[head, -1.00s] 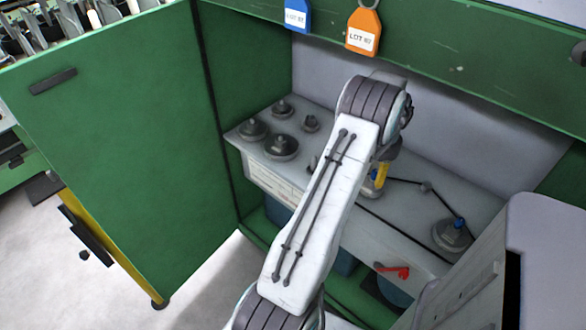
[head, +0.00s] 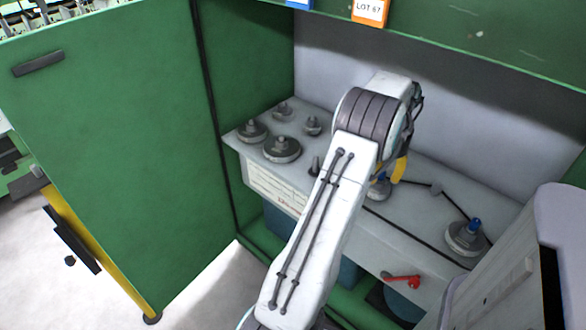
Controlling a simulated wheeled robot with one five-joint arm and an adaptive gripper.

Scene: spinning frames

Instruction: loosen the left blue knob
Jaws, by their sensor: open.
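The left blue knob (head: 381,177) sits on a round grey base on the grey shelf inside the green cabinet. It is partly hidden by my arm and gripper. My gripper (head: 395,174) is open, with a yellow finger showing beside the knob on its right. The other finger is hidden behind my arm, so I cannot tell whether the gripper touches the knob. A second blue knob (head: 474,225) stands on a round grey base farther right, joined by a thin dark rod to the left one's area.
Several grey weight-like discs (head: 282,148) stand at the shelf's left end. A red handle (head: 403,281) is on the shelf's front. A green panel (head: 110,160) stands at left, and a grey machine part (head: 500,270) is close at lower right. An orange tag (head: 369,10) hangs above.

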